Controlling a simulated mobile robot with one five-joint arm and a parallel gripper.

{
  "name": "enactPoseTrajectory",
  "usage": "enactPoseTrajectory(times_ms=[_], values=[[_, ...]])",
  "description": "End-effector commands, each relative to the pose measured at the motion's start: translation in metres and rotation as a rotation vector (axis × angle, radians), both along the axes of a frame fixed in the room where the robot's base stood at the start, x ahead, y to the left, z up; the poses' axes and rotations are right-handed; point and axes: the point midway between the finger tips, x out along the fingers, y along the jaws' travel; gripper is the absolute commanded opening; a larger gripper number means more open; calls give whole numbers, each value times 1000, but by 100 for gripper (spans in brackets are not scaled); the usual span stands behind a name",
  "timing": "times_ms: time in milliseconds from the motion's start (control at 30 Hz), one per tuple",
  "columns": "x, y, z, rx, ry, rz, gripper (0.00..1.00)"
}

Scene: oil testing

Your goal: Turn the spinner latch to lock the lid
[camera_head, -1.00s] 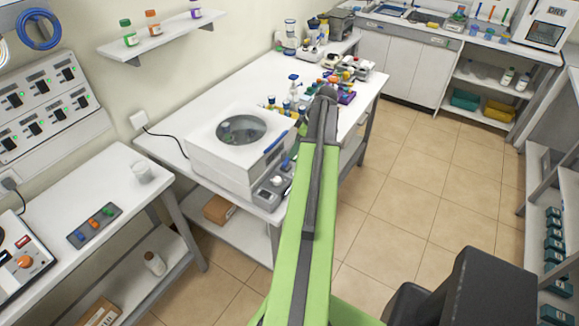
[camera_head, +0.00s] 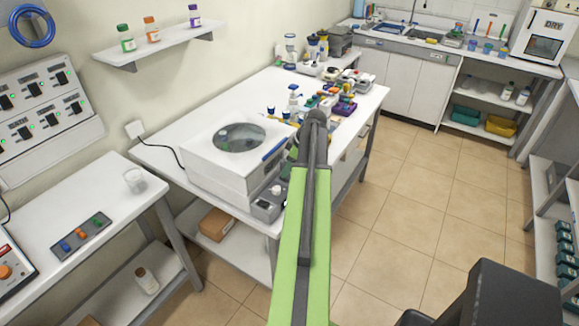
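The spinner (camera_head: 215,175) is a white box on the white bench, left of my arm. Its lid (camera_head: 205,130) lies flat on top and looks closed, with a round dark window. A blue bar (camera_head: 275,150) at the lid's right edge looks like the latch; its exact turn is too small to tell. My green and dark grey arm reaches forward to the right of the spinner. A dark part by the arm's end (camera_head: 293,150), close to the right of the blue bar, may be my gripper. The fingers are mostly hidden by the arm, so I cannot tell their opening.
A small grey device (camera_head: 267,208) with a white knob stands at the bench's front corner beside my arm. Bottles and coloured racks (camera_head: 343,107) crowd the bench behind. A side table (camera_head: 100,190) is at left. The tiled floor (camera_head: 400,215) at right is clear.

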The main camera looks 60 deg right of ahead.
Motion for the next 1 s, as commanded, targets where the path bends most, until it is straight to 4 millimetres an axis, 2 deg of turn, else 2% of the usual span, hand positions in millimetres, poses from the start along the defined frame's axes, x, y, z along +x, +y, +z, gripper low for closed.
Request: enactPoseTrajectory(times_ms=[33, 200, 267, 533, 833, 867, 1000], values=[[0, 0, 0, 0, 0, 0, 24], [0, 0, 0, 0, 0, 0, 5], [0, 1, 0, 0, 0, -13, 5], [-1, 4, 0, 0, 0, -243, 5], [0, 3, 0, 2, 0, -266, 5], [0, 3, 0, 2, 0, -266, 48], [0, 3, 0, 0, 0, -265, 66]])
